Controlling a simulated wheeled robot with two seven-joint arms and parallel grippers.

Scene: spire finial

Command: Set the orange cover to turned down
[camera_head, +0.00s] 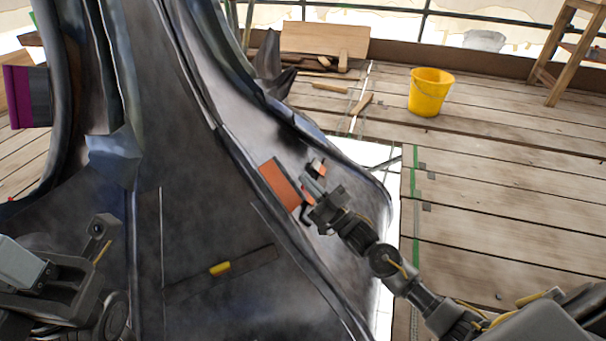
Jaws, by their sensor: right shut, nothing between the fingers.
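A small orange and dark piece (317,168) sits just above the gripper's tip. My left arm shows at the lower left, but its fingertips cannot be made out.
The dark spire skin (215,200) fills the left and middle. A dark bar with a yellow grip (220,268) lies on it. A yellow bucket (430,92) stands on the wooden deck (500,190). Planks (325,40) lie at the back and a wooden stool (570,50) stands far right.

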